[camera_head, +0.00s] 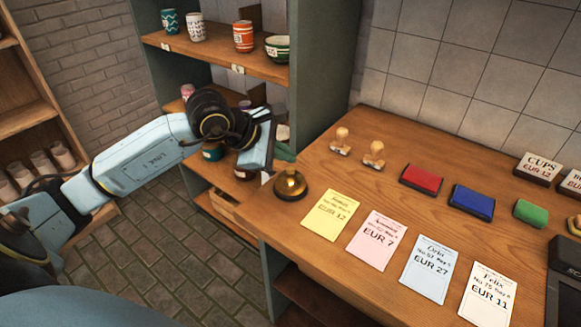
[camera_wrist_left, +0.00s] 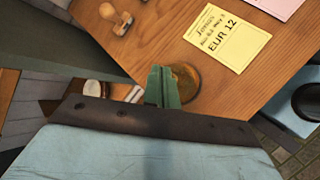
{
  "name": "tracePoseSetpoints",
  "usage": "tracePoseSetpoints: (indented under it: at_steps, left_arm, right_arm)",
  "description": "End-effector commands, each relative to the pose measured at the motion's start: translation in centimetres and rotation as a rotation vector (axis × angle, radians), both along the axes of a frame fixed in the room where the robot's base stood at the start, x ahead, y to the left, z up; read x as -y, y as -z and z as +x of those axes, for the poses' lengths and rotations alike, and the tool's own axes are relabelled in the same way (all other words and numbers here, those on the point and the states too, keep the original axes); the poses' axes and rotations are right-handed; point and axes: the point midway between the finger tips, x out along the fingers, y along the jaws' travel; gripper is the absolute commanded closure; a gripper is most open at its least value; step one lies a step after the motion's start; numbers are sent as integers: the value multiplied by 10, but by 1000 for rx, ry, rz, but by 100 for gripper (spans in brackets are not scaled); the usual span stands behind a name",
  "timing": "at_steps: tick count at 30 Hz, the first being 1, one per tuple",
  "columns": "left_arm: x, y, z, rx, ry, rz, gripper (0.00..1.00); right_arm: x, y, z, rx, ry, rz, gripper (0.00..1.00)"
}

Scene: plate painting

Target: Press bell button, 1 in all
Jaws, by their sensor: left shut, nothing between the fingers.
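The brass bell (camera_head: 290,185) stands near the left front corner of the wooden table, with its button on top. In the left wrist view the bell (camera_wrist_left: 187,84) is partly hidden behind my fingers. My left gripper (camera_head: 285,153) is shut and empty, its green fingertips close above and just behind the bell in the head view. It also shows in the left wrist view (camera_wrist_left: 162,86), where the fingers overlap the bell's left side. I cannot tell whether the fingertips touch the bell. My right gripper is not in view.
The wooden table (camera_head: 395,180) holds a yellow card (camera_head: 331,214), other price cards, two stamps (camera_head: 341,141), and red, blue and green pads. A shelf (camera_head: 215,55) with cups stands behind my left arm. A dark device (camera_head: 563,285) sits at the right edge.

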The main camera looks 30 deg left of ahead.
Motion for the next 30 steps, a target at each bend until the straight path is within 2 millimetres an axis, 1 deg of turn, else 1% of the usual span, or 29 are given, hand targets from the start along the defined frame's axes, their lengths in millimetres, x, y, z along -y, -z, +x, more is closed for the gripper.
tracePoseSetpoints:
  at_steps: [3, 9, 13, 30]
  left_arm:
    - [0, -14, 0, 2, 1, 1, 100]
    - [0, -34, 0, 2, -1, 2, 100]
    - [0, -45, 0, 2, 0, 1, 100]
    - [0, -46, 0, 0, 0, 0, 100]
  right_arm:
    - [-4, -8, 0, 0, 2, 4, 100]
    - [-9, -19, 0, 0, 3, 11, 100]
    - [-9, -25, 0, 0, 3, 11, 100]
    - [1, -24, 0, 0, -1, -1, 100]
